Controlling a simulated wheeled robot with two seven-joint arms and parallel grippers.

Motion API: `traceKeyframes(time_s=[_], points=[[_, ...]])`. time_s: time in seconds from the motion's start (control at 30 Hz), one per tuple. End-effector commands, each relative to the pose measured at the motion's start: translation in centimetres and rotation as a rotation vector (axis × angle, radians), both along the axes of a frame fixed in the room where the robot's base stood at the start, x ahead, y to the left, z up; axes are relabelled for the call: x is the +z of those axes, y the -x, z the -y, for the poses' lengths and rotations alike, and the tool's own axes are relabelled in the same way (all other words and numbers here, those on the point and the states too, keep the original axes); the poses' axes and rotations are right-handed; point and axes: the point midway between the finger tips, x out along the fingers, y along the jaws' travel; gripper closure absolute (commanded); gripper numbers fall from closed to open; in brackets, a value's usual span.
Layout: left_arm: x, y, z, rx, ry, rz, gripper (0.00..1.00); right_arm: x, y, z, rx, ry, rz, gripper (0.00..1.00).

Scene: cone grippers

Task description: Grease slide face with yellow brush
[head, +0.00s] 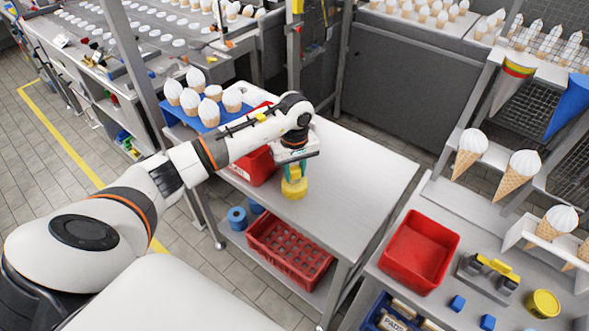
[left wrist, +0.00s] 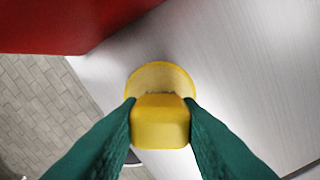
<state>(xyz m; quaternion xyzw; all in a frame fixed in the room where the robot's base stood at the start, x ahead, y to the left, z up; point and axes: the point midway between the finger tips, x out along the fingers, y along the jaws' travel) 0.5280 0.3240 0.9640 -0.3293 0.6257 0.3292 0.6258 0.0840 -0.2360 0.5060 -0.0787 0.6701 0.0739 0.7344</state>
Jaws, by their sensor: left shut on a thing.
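My left gripper (head: 293,172) has green fingers and points down over the metal table. In the left wrist view my left gripper (left wrist: 160,118) is shut on the yellow brush (left wrist: 160,125), whose blocky handle sits between the fingertips. A round yellow pot (left wrist: 160,72) shows just beyond the brush; the brush's lower end is hidden. In the head view the yellow (head: 294,188) under the fingers cannot be clearly split into brush and pot. A grey metal device with yellow parts (head: 489,275) sits on the right bench; I cannot tell whether it bears the slide face. My right gripper is not seen.
A red bin (head: 257,165) stands close left of my gripper, beside a blue tray (head: 205,115) of white-topped cones. The right bench holds a red tray (head: 419,252), blue blocks (head: 458,303) and a yellow tin (head: 542,303). The metal table's right part (head: 355,175) is clear.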

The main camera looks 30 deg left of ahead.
Motion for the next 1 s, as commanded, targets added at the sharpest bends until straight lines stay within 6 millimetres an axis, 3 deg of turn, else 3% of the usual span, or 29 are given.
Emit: traceKeyframes(time_s=[1.0], points=[[-0.67, 0.00, 0.00, 0.000, 0.000, 0.000, 0.88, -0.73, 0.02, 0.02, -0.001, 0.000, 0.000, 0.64]])
